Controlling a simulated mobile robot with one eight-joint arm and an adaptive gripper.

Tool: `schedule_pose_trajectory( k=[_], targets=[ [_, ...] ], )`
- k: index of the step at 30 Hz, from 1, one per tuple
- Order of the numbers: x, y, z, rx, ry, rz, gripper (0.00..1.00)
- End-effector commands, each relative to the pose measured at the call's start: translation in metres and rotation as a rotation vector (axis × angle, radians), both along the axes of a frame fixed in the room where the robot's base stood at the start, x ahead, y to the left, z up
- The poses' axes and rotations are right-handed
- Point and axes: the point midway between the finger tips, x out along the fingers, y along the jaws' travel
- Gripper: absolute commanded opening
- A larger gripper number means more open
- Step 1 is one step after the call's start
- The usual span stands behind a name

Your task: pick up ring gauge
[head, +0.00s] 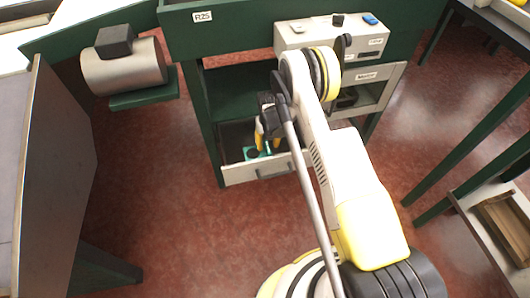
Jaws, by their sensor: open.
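A small teal item with a dark round part (252,154) lies in the open lower drawer (240,174) of the green bench. It may be the ring gauge, but it is too small and too covered to tell for sure. My gripper (267,139) points down over this drawer, close to the teal item, with its jaws open. I see nothing held between them. My arm hides part of the drawer's right side, and the gripper covers some of its contents.
An upper drawer (374,92) also stands open at the right. A grey machine box (365,40) with knobs sits on the bench above it. A metal cylinder (125,68) is on a green bracket at the left. Table legs stand at the right; red floor is free at front left.

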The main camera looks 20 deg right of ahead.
Motion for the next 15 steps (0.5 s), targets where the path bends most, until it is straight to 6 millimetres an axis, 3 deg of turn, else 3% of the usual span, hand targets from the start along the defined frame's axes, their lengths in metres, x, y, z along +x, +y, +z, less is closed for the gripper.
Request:
schedule_pose_trajectory(
  k=[1,3,11,15],
  targets=[
    [0.000,0.000,-0.014,0.000,0.000,0.000,0.43],
    [0.000,0.000,-0.022,0.000,0.000,0.000,0.43],
    [0.000,0.000,-0.023,0.000,0.000,0.000,0.42],
    [0.000,0.000,-0.023,0.000,0.000,0.000,0.00]
  ],
)
